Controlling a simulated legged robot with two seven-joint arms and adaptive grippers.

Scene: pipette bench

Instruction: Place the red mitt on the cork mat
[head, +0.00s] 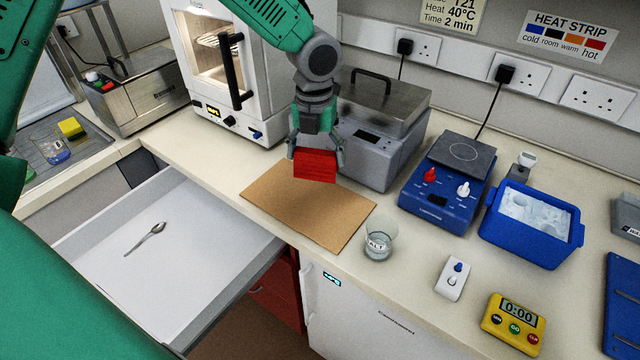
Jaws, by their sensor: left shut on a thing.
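The red mitt (314,166) is a small red block-like thing at the middle of the head view. My left gripper (315,152) is shut on it from above, with a finger on either side. The mitt shows over the back part of the cork mat (300,212), a flat brown rectangle on the bench. Whether the mitt touches the mat or hangs just above it, I cannot tell. Most of the mat is bare. My right gripper is not in view.
A glass beaker (379,243) stands close to the mat's right corner. A grey lidded bath (375,140) stands behind the mitt, beside a white oven (220,75). A blue hotplate (440,203) is to the right. An open drawer (190,270) with a spoon (146,238) juts out front left.

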